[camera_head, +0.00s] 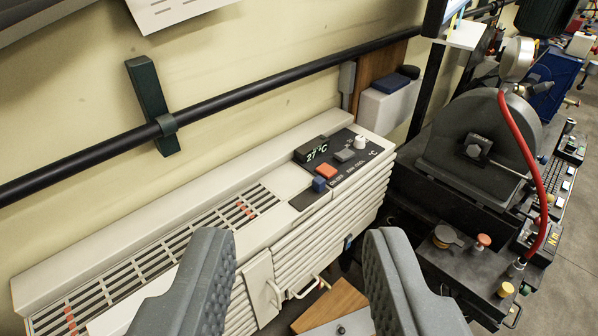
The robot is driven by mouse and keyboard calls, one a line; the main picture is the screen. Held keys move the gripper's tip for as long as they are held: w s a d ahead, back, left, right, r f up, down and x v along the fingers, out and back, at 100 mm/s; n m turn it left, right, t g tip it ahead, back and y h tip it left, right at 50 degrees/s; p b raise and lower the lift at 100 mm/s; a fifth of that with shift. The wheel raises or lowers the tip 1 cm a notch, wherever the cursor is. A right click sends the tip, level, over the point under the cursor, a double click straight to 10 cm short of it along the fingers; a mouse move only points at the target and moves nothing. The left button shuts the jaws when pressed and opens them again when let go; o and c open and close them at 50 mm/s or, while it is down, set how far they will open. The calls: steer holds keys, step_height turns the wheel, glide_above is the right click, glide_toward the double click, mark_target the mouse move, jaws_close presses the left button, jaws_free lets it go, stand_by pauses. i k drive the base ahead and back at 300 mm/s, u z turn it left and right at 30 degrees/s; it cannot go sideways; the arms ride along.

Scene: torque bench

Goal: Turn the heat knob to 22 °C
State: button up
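A cream wall heater (160,240) runs along the wall, with a dark control panel (345,166) at its right end. A small display (317,152) on the panel reads 27 °C. A white round knob (360,142) stands near the panel's back right, beside a °C mark. An orange button (326,171), a blue button (319,184) and a grey button (345,155) sit on the same panel. My gripper (302,240) is in the foreground, with its two grey ridged fingers wide apart and nothing between them. It is apart from the panel and the knob.
A black pipe (260,96) runs along the wall above the heater, on a dark green bracket (152,105). A dark machine with a red hose (532,160) stands to the right. A wooden block (330,305) lies below, between the fingers. The space above the panel looks clear.

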mark_target(360, 143)
steer(key=z, duration=0.05)
steer(key=i, duration=1.15)
